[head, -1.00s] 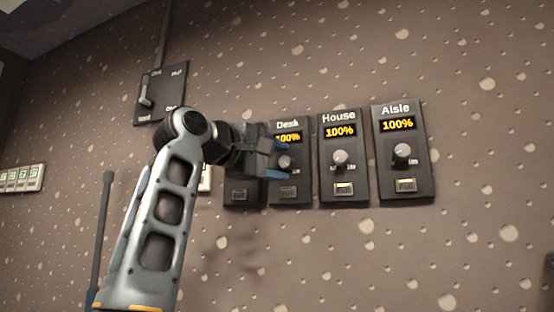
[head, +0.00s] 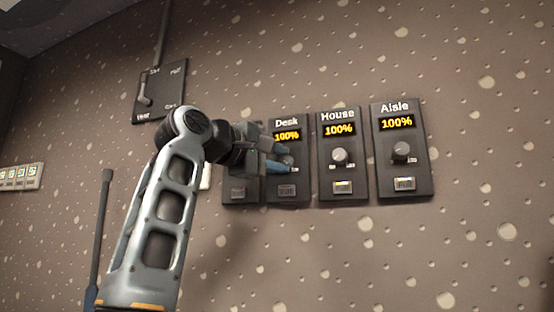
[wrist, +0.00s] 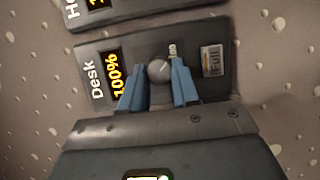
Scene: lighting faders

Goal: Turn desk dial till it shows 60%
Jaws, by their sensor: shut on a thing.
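The desk dial (wrist: 159,71) is a round grey knob on the dark Desk panel (wrist: 216,32). The panel's display (wrist: 114,75) reads 100% in the wrist view, and the same display (head: 287,136) reads 100% in the head view. My gripper (wrist: 160,78) has its blue fingers on either side of the dial, shut on it. In the head view my gripper (head: 282,160) is in front of the Desk panel and hides most of the dial.
To the right are the House panel (head: 324,185) and the Aisle panel (head: 425,170), both reading 100%. A Full button (wrist: 212,60) sits beyond the dial on the Desk panel. A lever switch plate (head: 170,95) is at upper left. Another dark panel (head: 238,192) is partly behind my gripper.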

